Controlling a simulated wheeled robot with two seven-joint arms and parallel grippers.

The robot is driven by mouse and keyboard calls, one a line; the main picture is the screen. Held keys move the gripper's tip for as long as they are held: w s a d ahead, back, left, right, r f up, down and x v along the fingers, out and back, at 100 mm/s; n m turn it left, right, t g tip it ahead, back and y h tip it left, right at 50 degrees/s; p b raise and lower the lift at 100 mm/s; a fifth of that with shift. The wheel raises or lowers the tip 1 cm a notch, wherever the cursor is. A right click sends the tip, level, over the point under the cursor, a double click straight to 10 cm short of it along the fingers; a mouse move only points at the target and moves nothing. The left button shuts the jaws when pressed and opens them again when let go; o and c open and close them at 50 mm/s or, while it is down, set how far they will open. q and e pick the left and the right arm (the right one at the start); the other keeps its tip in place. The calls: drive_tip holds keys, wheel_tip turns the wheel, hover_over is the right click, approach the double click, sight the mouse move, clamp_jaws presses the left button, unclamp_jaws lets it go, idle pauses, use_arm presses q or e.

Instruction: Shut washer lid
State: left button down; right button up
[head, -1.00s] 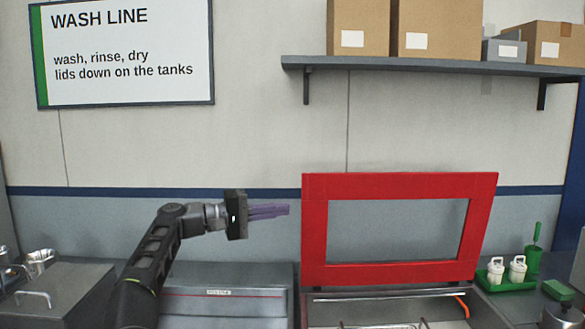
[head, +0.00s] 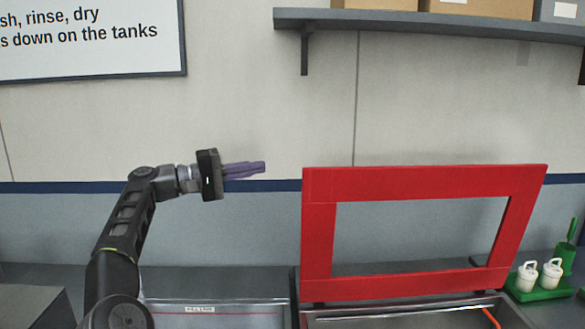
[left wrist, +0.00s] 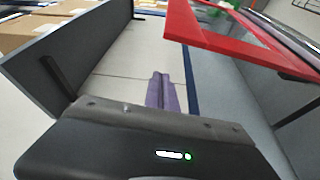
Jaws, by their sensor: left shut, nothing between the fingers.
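The washer lid (head: 420,285) is a red frame with a large see-through window. It stands raised, nearly upright, at the back of the open washer tank (head: 400,312), whose metal rim shows at the bottom of the head view. In the left wrist view the lid (left wrist: 215,38) shows at the upper right. My left gripper (head: 262,168) has purple fingers and is shut and empty. It is in the air left of the lid, near the height of its top edge and apart from it. The fingers (left wrist: 160,78) point ahead in the left wrist view. My right gripper is not in view.
A shelf (head: 430,24) with cartons (head: 475,6) is on the wall above. A second tank (head: 215,312) with a flat top stands left of the open one. A green tray (head: 540,290) with white bottles is at the right. The air between gripper and lid is clear.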

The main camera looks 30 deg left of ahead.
use_arm(q)
drive_tip(key=w+d+p, duration=0.1)
drive_tip(key=w+d, duration=0.4)
drive_tip(key=d, duration=0.3)
drive_tip(key=shift+p, duration=0.3)
idle(0.3)
drive_tip(key=shift+d+f, duration=0.1)
drive_tip(key=shift+f, duration=0.1)
